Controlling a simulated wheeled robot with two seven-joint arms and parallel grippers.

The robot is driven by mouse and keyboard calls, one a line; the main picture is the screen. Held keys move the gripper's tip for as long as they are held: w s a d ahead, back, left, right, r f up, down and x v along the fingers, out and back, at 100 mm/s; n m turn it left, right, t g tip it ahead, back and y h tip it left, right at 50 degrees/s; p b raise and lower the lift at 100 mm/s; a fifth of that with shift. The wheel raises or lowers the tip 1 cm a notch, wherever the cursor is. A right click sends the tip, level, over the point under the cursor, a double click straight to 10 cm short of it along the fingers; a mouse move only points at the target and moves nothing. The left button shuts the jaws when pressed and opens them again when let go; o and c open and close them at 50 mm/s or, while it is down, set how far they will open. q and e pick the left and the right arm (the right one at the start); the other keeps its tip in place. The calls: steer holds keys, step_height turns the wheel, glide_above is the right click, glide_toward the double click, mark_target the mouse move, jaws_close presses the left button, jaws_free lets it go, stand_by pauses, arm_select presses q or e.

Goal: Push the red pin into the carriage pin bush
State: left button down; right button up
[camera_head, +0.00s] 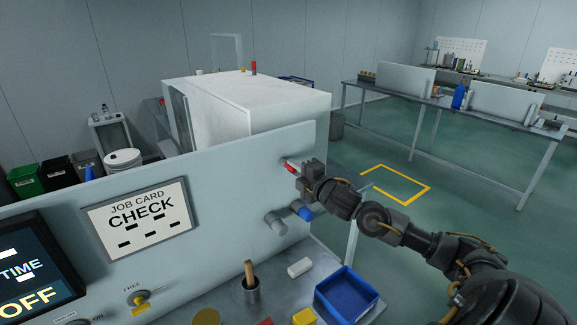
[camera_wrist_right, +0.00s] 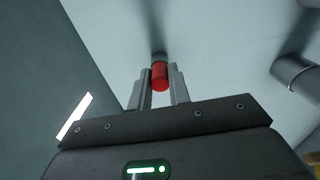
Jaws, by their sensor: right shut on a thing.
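The red pin (camera_head: 291,168) is at the upper right of the upright light grey panel (camera_head: 235,175), at its face. My right gripper (camera_head: 302,172) is shut on it, reaching in from the right. In the right wrist view the red pin (camera_wrist_right: 160,76) lies between the two fingers of my right gripper (camera_wrist_right: 160,88). A short grey part (camera_wrist_right: 159,57), which looks like the bush, shows at the pin's far end, against the panel. How deep the pin sits in it I cannot tell. My left gripper is not in view.
A grey cylinder (camera_head: 275,222) and a blue-ended one (camera_head: 303,213) stick out of the panel below my right gripper. The floor to the right is clear.

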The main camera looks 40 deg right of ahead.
steer(key=shift+s, duration=0.9)
jaws_close()
steer(key=shift+s, duration=1.1)
steer(key=shift+s+a, duration=0.1)
steer(key=shift+s, duration=2.4)
